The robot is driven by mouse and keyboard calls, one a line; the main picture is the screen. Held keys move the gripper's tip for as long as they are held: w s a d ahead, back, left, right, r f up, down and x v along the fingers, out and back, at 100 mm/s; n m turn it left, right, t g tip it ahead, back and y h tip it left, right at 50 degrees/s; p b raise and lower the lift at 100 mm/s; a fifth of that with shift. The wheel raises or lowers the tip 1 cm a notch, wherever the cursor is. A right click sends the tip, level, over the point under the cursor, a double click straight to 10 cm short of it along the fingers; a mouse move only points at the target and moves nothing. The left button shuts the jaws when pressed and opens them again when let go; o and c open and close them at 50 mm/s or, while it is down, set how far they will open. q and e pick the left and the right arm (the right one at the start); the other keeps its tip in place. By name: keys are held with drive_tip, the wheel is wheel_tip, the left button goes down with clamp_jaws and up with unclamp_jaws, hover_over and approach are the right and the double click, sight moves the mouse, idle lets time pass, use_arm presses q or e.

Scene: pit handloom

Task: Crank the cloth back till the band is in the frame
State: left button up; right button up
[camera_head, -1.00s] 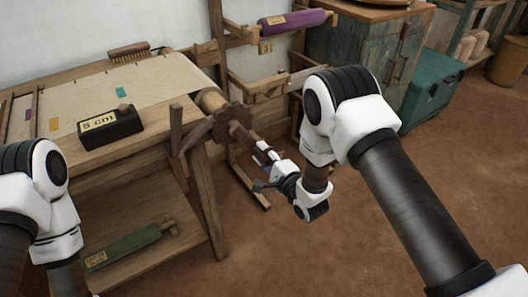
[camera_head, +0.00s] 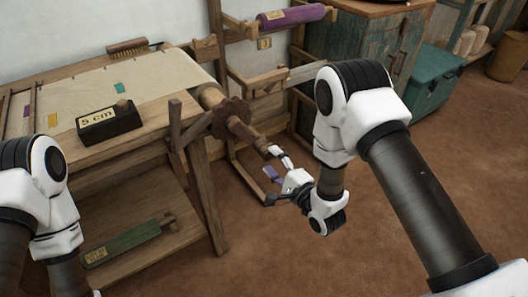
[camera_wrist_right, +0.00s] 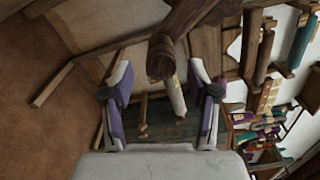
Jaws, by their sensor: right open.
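The cream cloth (camera_head: 150,75) lies flat over the loom top, with teal (camera_head: 119,87), orange (camera_head: 53,120) and purple (camera_head: 27,110) patches on it. It runs onto a wooden roller (camera_head: 211,96) with a toothed wheel (camera_head: 232,118). A wooden shaft (camera_head: 250,137) sticks out beyond the wheel. My right gripper (camera_head: 280,158) is open at the shaft's outer end. In the right wrist view, the round wooden end (camera_wrist_right: 161,57) lies ahead, between the spread fingers (camera_wrist_right: 162,103); contact is not clear. My left arm shows, but its gripper is out of view.
A black "5 cm" block (camera_head: 110,124) and a brush (camera_head: 128,46) sit on the loom. A green tool (camera_head: 122,244) lies on the lower shelf. A rack with a purple roll (camera_head: 290,17), a cabinet (camera_head: 362,55) and a teal chest (camera_head: 437,85) stand behind. Floor at right is clear.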

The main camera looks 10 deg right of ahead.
drive_tip(key=v, duration=0.6)
drive_tip(key=shift+s, duration=0.15)
drive_tip(key=s+d+f+n+g+h, duration=0.3)
drive_tip(key=s+f+n+g, duration=0.3)
drive_tip(key=s+f, duration=0.4)
drive_tip(key=s+d+f+n+g+h, duration=0.35)
drive_tip(key=s+f+g, duration=0.35)
drive_tip(key=s+f, duration=0.35)
drive_tip(key=s+n+g, duration=0.4)
drive_tip(key=s+n, duration=0.3)
drive_tip(key=s, duration=0.1)
wheel_tip(320, 180, up, 17)
drive_tip(key=p, duration=1.7)
drive_tip(key=shift+w, duration=0.2)
